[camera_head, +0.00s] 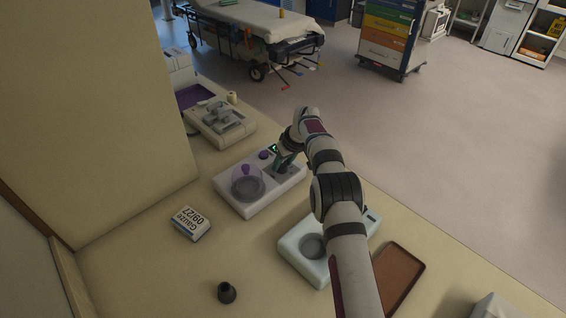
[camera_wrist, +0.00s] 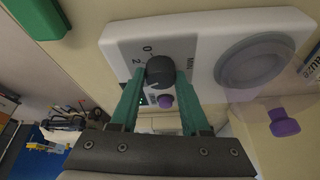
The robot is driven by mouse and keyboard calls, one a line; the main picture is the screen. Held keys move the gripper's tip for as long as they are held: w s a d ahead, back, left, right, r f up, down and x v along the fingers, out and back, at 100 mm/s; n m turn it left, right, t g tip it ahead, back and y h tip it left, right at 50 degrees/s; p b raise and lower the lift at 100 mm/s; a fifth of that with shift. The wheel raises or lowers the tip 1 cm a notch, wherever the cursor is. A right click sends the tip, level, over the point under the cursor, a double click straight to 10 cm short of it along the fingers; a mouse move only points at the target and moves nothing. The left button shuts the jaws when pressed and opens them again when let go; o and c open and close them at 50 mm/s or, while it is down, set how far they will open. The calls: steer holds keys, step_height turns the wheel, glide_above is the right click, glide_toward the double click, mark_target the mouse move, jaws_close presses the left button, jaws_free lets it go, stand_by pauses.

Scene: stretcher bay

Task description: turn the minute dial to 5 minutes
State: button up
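The minute dial (camera_wrist: 160,72) is a dark round knob on a white device (camera_wrist: 120,42), with a 0, a 2 and a MIN label printed beside it. In the wrist view the two green fingertips of my gripper (camera_wrist: 161,80) lie on opposite sides of the dial, with no clear gap. The dial's pointer setting is not readable. In the head view my gripper (camera_head: 284,162) reaches down to the right end of the white device (camera_head: 232,204) and hides the dial. A small lit green display (camera_head: 274,149) shows beside it, its reading too small to tell.
The device also has a purple button (camera_head: 264,154) and a clear-lidded round bowl (camera_head: 248,186). A second white device (camera_head: 296,262) stands in front, near a brown tray (camera_head: 404,270). A gauze box (camera_head: 190,224) and a dark small pot (camera_head: 227,292) stand on the bench.

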jaws_close()
steer(key=shift+n, duration=0.7)
steer(key=o, duration=0.8)
jaws_free()
steer(key=v, duration=1.5)
steer(key=shift+w+d+r, duration=0.25)
steer(key=shift+d+r, duration=0.1)
steer(key=shift+r, duration=0.05)
